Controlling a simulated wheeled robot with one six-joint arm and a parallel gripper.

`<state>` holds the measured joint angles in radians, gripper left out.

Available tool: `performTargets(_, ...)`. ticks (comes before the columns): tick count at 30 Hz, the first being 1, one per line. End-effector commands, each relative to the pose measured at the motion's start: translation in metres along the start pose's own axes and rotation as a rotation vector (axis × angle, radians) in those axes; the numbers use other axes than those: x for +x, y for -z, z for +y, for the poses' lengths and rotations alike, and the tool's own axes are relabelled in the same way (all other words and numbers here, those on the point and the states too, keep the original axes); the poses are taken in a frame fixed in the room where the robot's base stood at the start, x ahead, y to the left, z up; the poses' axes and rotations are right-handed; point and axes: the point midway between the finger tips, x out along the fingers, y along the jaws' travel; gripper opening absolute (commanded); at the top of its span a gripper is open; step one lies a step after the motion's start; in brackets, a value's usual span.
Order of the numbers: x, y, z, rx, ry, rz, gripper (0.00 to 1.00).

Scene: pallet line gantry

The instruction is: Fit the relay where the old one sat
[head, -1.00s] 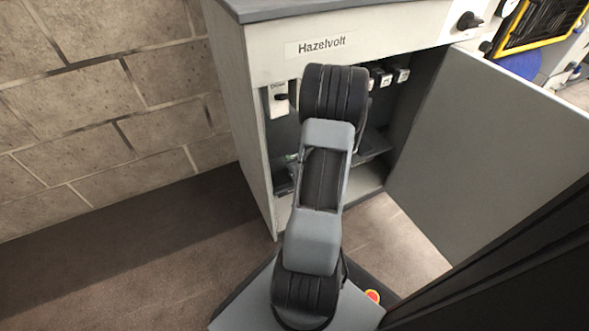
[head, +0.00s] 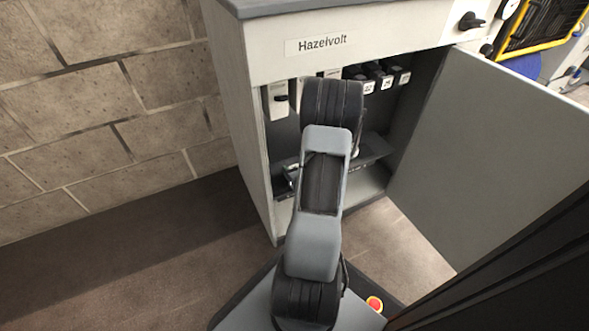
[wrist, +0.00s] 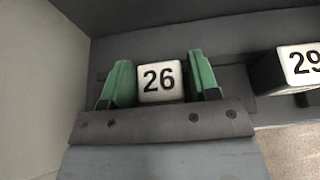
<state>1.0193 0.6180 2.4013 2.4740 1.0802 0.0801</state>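In the wrist view my gripper (wrist: 160,82) has its green-padded fingers on either side of a block labelled 26 (wrist: 161,80). The fingers look open, with a thin gap beside the block; contact is hard to judge. The block has a white numbered face. A second block labelled 29 (wrist: 301,68), with a black body, sits to the right and is cut off by the frame edge. Which block is the relay to fit is not shown.
Several white-labelled relays (head: 387,82) sit in a row high in the cabinet, partly behind my arm. A lower shelf (head: 372,150) crosses the inside. The open door (head: 490,150) stands at the right. A pale side wall (wrist: 40,80) is close left of my gripper.

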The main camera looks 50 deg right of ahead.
Motion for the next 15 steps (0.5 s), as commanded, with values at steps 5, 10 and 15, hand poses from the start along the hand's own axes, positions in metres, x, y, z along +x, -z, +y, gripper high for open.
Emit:
performTargets(5,-0.0001,0.0000,0.0001,0.000,0.000,0.000,0.68)
performTargets(10,-0.0002,-0.0002,0.0000,0.000,0.000,0.000,0.68)
performTargets(15,-0.0097,-0.0043,-0.0008,0.002,0.002,0.002,0.68)
